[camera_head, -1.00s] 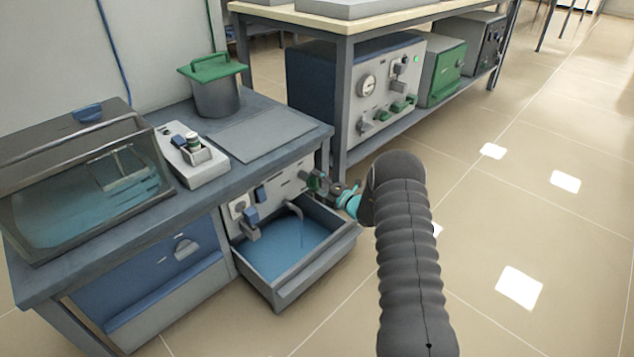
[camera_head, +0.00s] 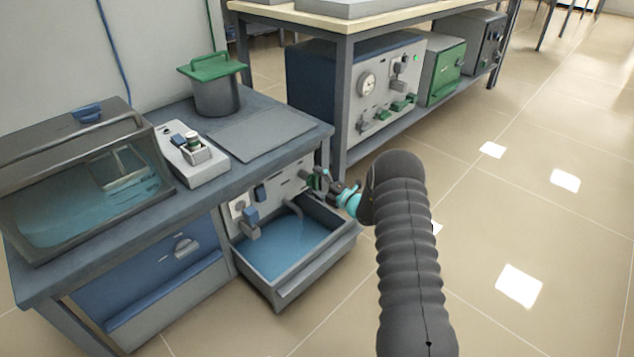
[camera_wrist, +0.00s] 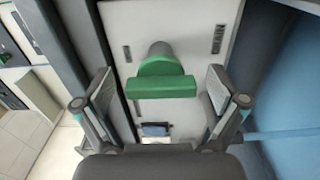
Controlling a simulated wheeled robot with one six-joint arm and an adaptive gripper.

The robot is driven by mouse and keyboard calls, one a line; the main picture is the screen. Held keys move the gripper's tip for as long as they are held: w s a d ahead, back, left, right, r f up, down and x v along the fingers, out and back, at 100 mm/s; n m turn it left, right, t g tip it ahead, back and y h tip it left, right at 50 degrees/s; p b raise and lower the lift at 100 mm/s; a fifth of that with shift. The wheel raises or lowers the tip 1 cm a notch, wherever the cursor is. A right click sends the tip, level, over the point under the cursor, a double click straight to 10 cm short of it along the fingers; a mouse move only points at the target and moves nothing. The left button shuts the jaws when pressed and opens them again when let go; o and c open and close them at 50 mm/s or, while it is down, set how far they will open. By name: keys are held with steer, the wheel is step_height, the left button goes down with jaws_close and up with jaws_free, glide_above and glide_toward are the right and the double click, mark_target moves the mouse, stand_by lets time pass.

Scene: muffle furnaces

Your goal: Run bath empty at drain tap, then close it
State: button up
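The bath (camera_head: 75,195) is a clear-lidded tank on the left of the bench, with blue water inside. The drain tap (camera_head: 316,180) has a green handle on the pale panel below the bench. In the wrist view the tap's green bar handle (camera_wrist: 160,88) lies across the picture, beside a "DRAIN" label. My gripper (camera_head: 333,188) is at the tap. In the wrist view my gripper (camera_wrist: 160,82) is open, one finger on each side of the handle, with gaps showing. A bent spout (camera_head: 293,208) sits left of the tap; I see no stream from it.
An open drawer-like basin (camera_head: 290,285) holding blue water juts out below the spout. A green-lidded pot (camera_head: 216,95) and a small control box (camera_head: 190,158) stand on the bench. A second bench (camera_head: 345,95) with furnace units is behind. The floor at right is clear.

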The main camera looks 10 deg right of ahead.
steer(key=v, duration=1.2)
steer(key=shift+r, duration=0.1)
